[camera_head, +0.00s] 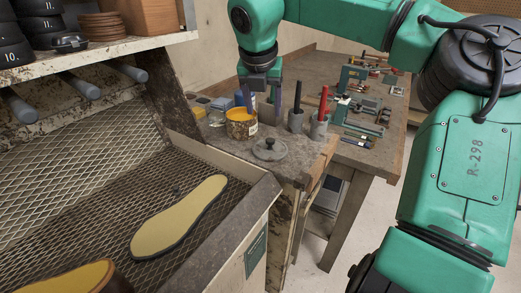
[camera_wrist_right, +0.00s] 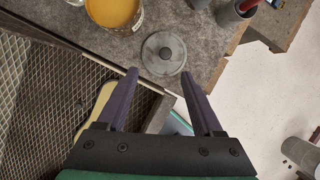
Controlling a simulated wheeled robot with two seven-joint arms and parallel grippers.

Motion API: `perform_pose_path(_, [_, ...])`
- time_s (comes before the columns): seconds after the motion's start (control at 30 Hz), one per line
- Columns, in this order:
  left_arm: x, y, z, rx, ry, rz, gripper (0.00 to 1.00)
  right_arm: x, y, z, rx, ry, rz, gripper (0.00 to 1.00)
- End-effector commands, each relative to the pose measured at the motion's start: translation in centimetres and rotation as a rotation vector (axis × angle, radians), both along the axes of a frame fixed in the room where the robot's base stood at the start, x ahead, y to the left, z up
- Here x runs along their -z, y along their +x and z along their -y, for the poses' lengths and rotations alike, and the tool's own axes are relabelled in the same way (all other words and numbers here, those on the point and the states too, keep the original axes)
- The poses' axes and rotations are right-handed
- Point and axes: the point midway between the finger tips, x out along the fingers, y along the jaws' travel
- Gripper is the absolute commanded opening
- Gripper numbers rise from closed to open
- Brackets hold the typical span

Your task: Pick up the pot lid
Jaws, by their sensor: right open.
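The grey round pot lid (camera_head: 269,149) with a small knob lies flat on the workbench near its front edge. It also shows in the right wrist view (camera_wrist_right: 163,55), ahead of the fingertips and roughly between their lines. My right gripper (camera_head: 261,105) hangs over the bench behind the lid in the head view; its two fingers (camera_wrist_right: 163,75) are apart and empty in the wrist view. A glue pot (camera_head: 241,125) with yellow-orange contents stands open just left of the lid, and also shows in the wrist view (camera_wrist_right: 114,12). My left gripper is not in view.
Grey cups with dark and red-handled tools (camera_head: 318,124) stand right of the lid. A mesh tray (camera_head: 90,180) with a raised metal rim holds a yellow sole (camera_head: 178,217) in front. Machines and clamps (camera_head: 365,112) occupy the bench further back. A shelf (camera_head: 110,48) is at upper left.

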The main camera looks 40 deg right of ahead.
Motion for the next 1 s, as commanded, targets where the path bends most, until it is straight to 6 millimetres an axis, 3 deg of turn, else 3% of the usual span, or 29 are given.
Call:
perform_pose_path(0.2, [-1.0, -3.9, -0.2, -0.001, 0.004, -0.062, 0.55, 4.9, 1.2, 1.7, 0.000, 0.007, -0.006, 0.68])
perform_pose_path(0.27, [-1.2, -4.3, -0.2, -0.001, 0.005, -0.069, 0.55, 5.9, 1.5, 2.0, -0.001, 0.004, -0.004, 0.68])
perform_pose_path(0.37, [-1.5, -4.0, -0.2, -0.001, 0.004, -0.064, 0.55, 6.9, 1.7, 2.4, -0.001, 0.005, -0.003, 0.68])
perform_pose_path(0.6, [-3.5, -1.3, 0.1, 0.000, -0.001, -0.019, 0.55, 10.8, 2.4, 3.9, -0.002, 0.006, -0.004, 0.68])
perform_pose_path(0.83, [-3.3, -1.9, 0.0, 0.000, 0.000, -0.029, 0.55, 11.6, 2.6, 4.1, -0.001, 0.005, 0.000, 0.68])
perform_pose_path(0.87, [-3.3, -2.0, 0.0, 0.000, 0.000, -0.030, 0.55, 11.6, 2.6, 4.1, -0.001, 0.005, 0.000, 0.64])
perform_pose_path(1.0, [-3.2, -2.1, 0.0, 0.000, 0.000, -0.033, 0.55, 11.5, 2.6, 4.1, -0.001, 0.005, 0.000, 0.11])
